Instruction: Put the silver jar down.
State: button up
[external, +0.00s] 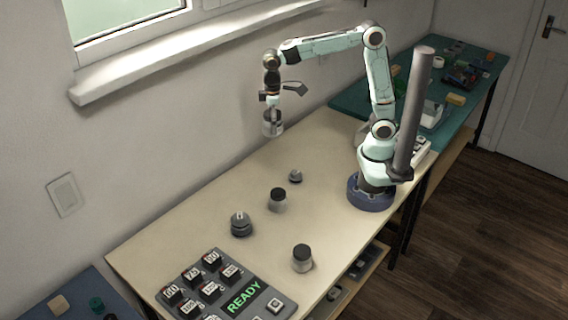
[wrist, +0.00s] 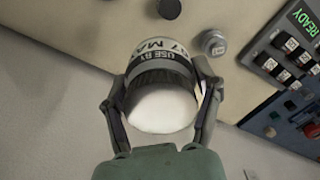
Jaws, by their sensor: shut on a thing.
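The silver jar (external: 273,128) hangs in my gripper (external: 272,115) above the table's far edge, near the wall. In the wrist view my gripper (wrist: 163,92) has one finger on each side of the silver jar (wrist: 162,75). The jar shows a pale round end towards the camera and a band printed "USE BY 07 MA". In the external view the jar looks roughly upright and clear of the tabletop.
On the beige table (external: 330,150) stand a small jar (external: 295,176), a dark-lidded jar (external: 278,201), a dark grey piece (external: 241,225) and a black-lidded pale jar (external: 302,259). A READY panel (external: 262,291) with black keys sits at the near end. Free room lies between them and my base.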

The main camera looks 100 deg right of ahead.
dwell(0.3)
jog(key=shift+w, duration=0.2)
jog(key=w+f+m, duration=0.1)
jog(key=w+m, duration=0.1)
jog(key=shift+w+d+f, duration=0.3)
jog(key=shift+f, duration=0.1)
notch_tip(320, 180, down, 7)
jog(key=d+m, duration=0.2)
jog(key=m, duration=0.3)
send_near(282, 184)
jog(key=a+r, duration=0.2)
jog(key=a, duration=0.2)
jog(key=f, duration=0.8)
jog(key=shift+w+f, duration=0.15)
jog(key=shift+w, duration=0.1)
jog(key=shift+f, duration=0.15)
jog(key=o, duration=1)
jog(key=shift+c, duration=0.2)
